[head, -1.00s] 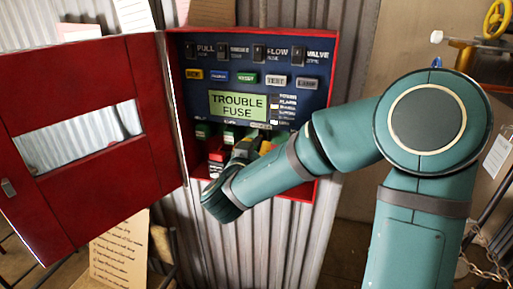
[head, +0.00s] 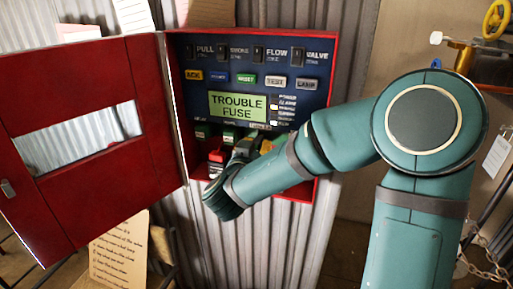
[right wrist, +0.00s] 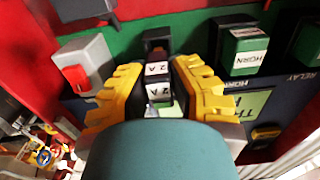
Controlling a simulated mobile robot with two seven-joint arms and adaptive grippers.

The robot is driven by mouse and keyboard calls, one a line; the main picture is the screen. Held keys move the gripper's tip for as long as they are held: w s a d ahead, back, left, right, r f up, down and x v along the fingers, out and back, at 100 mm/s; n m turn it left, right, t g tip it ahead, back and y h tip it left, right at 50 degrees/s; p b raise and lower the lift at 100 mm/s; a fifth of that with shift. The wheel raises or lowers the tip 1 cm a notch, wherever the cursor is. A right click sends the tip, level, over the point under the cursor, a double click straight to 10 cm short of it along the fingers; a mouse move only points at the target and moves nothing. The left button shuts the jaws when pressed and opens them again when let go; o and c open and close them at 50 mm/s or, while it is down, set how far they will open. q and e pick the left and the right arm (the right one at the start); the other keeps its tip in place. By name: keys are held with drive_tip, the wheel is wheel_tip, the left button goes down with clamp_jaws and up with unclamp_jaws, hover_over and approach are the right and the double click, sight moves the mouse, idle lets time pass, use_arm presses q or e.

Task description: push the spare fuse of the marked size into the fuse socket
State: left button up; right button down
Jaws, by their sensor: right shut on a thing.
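My right gripper (right wrist: 159,94) has its yellow fingers closed on a small dark fuse (right wrist: 158,92) with white faces marked 2 A. The fuse points at the dark fuse socket (right wrist: 158,40) on the green strip, straight ahead of the fingers. I cannot tell whether its far end is inside the socket. In the head view my right gripper (head: 242,152) is at the lower part of the red alarm cabinet (head: 330,90), and my own wrist mostly hides the fuse and socket. My left gripper is not in view.
The cabinet's red door (head: 85,85) stands open to the left. The display (head: 238,105) reads TROUBLE FUSE. In the right wrist view, a green HORN block (right wrist: 243,48) sits right of the fuse and a grey block with a red lever (right wrist: 84,66) sits left, both close to the fingers.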

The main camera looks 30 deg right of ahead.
sight(261, 140)
drive_tip(key=shift+x, duration=1.6)
drive_tip(key=c, duration=0.9)
unclamp_jaws()
drive_tip(key=shift+d, duration=0.1)
drive_tip(key=v, duration=1.2)
drive_tip(key=shift+w+d+r, duration=0.1)
drive_tip(key=shift+r, duration=0.05)
clamp_jaws()
drive_tip(key=shift+n, duration=0.8)
drive_tip(key=shift+r+p+x, duration=0.2)
drive_tip(key=shift+p+x, duration=0.2)
drive_tip(key=shift+x, duration=1.4)
drive_tip(key=shift+r+p+x, duration=0.15)
drive_tip(key=shift+p+x, duration=0.25)
drive_tip(key=shift+x, duration=1.4)
